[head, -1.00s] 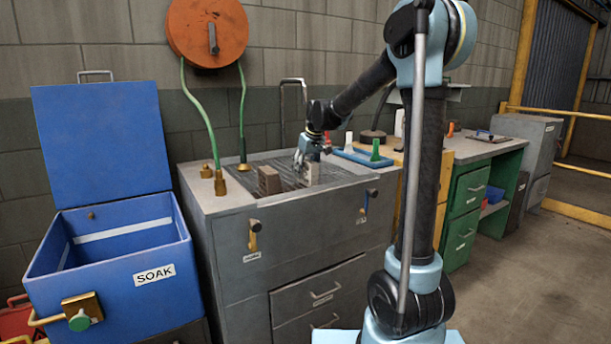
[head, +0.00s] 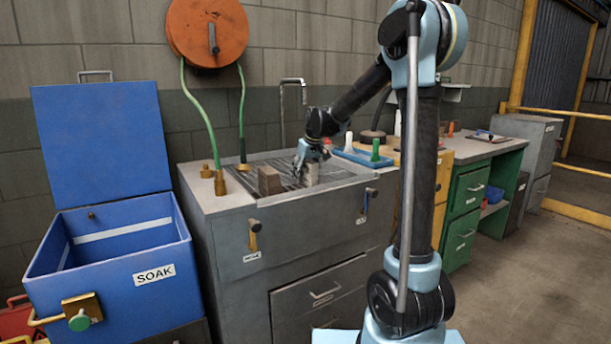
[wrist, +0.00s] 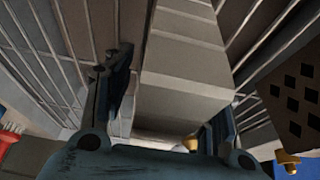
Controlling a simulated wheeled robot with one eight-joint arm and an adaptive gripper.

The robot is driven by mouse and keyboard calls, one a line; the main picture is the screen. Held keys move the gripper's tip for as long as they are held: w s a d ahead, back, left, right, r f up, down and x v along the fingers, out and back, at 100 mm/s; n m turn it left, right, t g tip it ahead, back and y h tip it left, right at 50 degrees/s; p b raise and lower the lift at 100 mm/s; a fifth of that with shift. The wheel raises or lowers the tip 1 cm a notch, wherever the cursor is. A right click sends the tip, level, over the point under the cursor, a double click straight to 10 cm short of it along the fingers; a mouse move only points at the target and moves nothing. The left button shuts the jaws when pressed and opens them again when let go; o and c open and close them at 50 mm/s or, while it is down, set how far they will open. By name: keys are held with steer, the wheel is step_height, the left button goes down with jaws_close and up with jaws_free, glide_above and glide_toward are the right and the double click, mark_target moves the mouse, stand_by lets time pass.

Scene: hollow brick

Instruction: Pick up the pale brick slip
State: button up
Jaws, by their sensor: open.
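The pale brick slip (head: 311,174) stands on the slatted rack of the grey sink unit, just right of a darker brick. My gripper (head: 310,154) is directly above and around its top, pointing down. In the wrist view the slip (wrist: 185,75) is a long pale block between the two fingers of my gripper (wrist: 170,112). The left finger shows a narrow gap to the slip. The right finger is partly hidden behind the slip and the gripper body, so contact there cannot be told. The jaws are open.
The darker brick (head: 269,180) stands close on the left; its holed face (wrist: 295,90) shows at right in the wrist view. A bent tap (head: 283,105) rises behind. A blue tray (head: 362,157) with a green-handled tool lies right. The open blue SOAK bin (head: 120,262) stands left.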

jaws_close()
stand_by(0.3)
